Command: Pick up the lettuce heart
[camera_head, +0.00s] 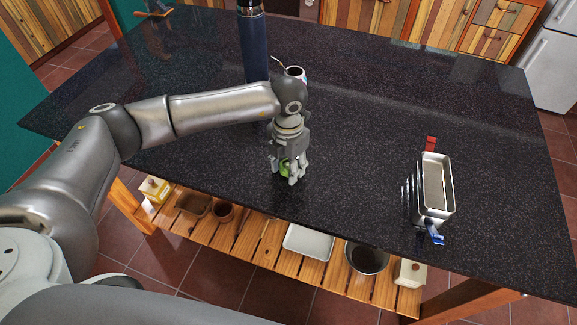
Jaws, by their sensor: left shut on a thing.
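The lettuce heart (284,167) is a small green thing on the dark stone counter, partly hidden by my gripper's fingers. My left gripper (288,174) points down near the counter's front edge, with its fingers around the lettuce heart and shut on it. I cannot tell whether the lettuce heart touches the counter. My right gripper is not in view.
A dark blue bottle (254,45) and a mug (296,73) stand behind my left gripper. A metal grater (433,188) lies at the right, with a red thing (430,144) behind it and a blue thing (435,235) in front. The counter's middle right is clear.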

